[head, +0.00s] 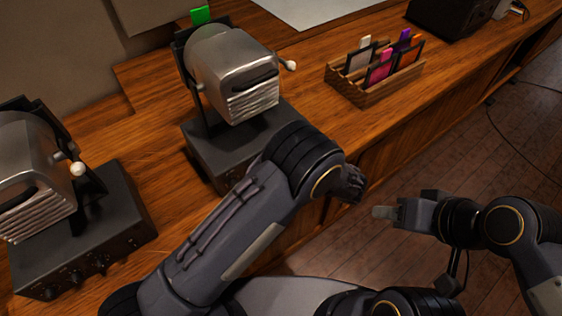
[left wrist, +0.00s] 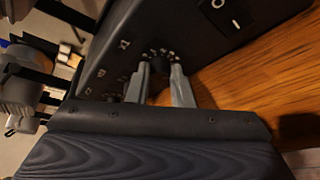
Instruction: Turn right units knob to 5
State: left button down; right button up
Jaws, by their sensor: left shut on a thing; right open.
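Two dark control boxes with silver lamp-like housings stand on the wooden desk, the left unit (head: 85,240) and the right unit (head: 222,140). My left arm crosses in front of the right unit and hides most of its front panel in the head view. In the left wrist view, the two grey fingers of my left gripper (left wrist: 160,72) reach a dark panel (left wrist: 110,60) with white dial marks. They are shut around a small dark knob (left wrist: 159,62). The knob's pointer and number cannot be read. My right gripper (head: 385,212) is open and empty, over the floor.
A wooden rack (head: 375,88) with several coloured cards stands right of the right unit. A black box (head: 448,15) is at the desk's far end. A white sheet (head: 318,10) lies at the back. The desk between the right unit and the rack is clear.

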pick_arm(q)
jog(key=shift+w+d+f+m+y, duration=0.1)
jog(key=shift+f+m+y, duration=0.05)
jog(key=shift+m+y, duration=0.7)
jog(key=shift+m, duration=0.35)
jog(key=c, duration=1.3)
grip_release()
